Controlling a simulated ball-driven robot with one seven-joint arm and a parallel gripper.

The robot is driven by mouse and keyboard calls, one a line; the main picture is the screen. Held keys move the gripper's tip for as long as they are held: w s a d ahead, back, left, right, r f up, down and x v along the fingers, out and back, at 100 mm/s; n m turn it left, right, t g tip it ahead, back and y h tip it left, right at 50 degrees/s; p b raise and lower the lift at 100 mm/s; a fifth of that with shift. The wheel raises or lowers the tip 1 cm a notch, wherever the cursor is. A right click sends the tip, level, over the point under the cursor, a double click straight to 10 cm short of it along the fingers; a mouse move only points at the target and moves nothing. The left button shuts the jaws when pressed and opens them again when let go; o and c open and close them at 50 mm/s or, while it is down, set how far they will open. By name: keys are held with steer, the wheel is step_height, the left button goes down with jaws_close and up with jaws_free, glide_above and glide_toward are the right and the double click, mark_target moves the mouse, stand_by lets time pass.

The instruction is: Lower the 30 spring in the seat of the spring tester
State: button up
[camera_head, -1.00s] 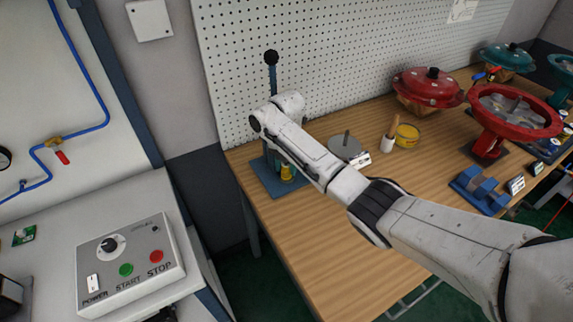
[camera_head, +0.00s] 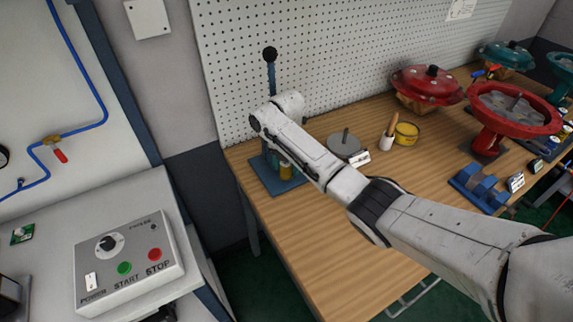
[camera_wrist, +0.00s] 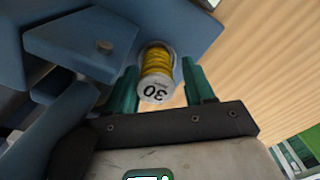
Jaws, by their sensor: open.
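The yellow coil spring (camera_wrist: 157,64) has a pale end cap marked 30 (camera_wrist: 155,92), upside down in the wrist view. The spring stands between the green fingers of my gripper (camera_wrist: 161,72), which are apart, with a visible gap on the right side. Its far end meets a round rim on the blue spring tester (camera_wrist: 185,25); how deep it sits there cannot be seen. In the head view the spring (camera_head: 286,172) shows as a small yellow piece at the blue base of the spring tester (camera_head: 262,178).
The tester's blue lever with a black knob (camera_head: 270,54) rises behind my wrist. A grey round plate with a post (camera_head: 343,146), a small cup (camera_head: 387,141) and a yellow tin (camera_head: 407,134) stand to the right. The wooden bench (camera_head: 290,230) is clear in front.

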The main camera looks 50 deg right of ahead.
steer(key=shift+w+a+r, duration=0.1)
steer(key=shift+w+r, duration=0.05)
steer(key=shift+w, duration=0.1)
steer(key=shift+r, duration=0.3)
step_height(320, 180, up, 9)
steer(key=shift+f+b, duration=0.15)
steer(key=shift+b, duration=0.25)
steer(key=shift+s+r, duration=0.1)
steer(key=shift+r, duration=0.55)
steer(key=shift+s+f, duration=0.15)
